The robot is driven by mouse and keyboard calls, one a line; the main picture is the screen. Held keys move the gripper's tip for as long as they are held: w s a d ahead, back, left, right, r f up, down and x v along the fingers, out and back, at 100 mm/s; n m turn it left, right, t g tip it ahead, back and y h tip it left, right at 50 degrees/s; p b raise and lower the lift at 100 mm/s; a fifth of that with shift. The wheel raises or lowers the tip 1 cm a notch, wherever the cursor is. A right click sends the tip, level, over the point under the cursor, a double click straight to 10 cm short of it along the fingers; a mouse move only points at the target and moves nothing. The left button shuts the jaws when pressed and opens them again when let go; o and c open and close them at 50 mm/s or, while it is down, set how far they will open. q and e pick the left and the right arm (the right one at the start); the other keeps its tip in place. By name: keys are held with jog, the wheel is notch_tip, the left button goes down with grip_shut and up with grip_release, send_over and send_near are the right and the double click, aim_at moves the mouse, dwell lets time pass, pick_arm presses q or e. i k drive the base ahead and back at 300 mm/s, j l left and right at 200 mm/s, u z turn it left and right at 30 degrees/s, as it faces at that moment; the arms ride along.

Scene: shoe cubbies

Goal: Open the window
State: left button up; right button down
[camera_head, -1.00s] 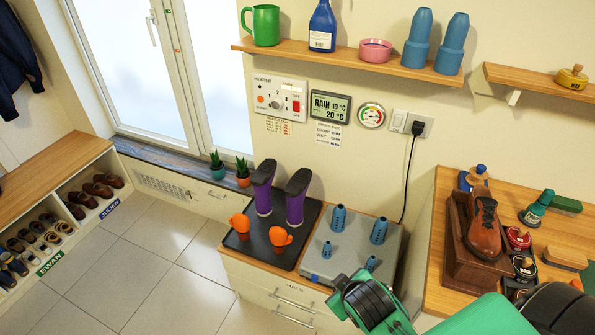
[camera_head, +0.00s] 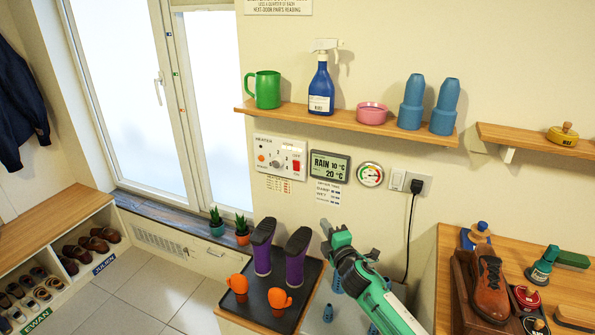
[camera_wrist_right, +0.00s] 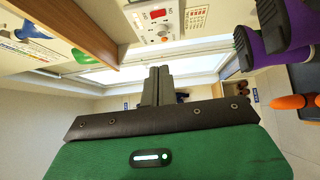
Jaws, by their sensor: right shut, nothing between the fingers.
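The window (camera_head: 130,95) is at the left of the head view, with bright panes in white frames and a white handle (camera_head: 159,88) that hangs down. It looks closed. Its bright pane also shows beyond the fingers in the right wrist view (camera_wrist_right: 105,76). My right gripper (camera_head: 325,228) is shut and empty, in front of the wall right of the purple boots, well apart from the window. Its fingers also show in the right wrist view (camera_wrist_right: 157,86). My left gripper is not in view.
A wall shelf (camera_head: 350,124) holds a green mug, a spray bottle, a pink bowl and blue shapes. Purple boots (camera_head: 263,247) stand on a black mat below. Small potted plants (camera_head: 217,222) stand by the sill. A shoe bench (camera_head: 45,220) is at left; floor between is clear.

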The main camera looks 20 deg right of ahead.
aim_at(118, 48)
jog(key=i, duration=0.5)
jog(key=i+l, duration=0.35)
jog(key=k+j, duration=0.3)
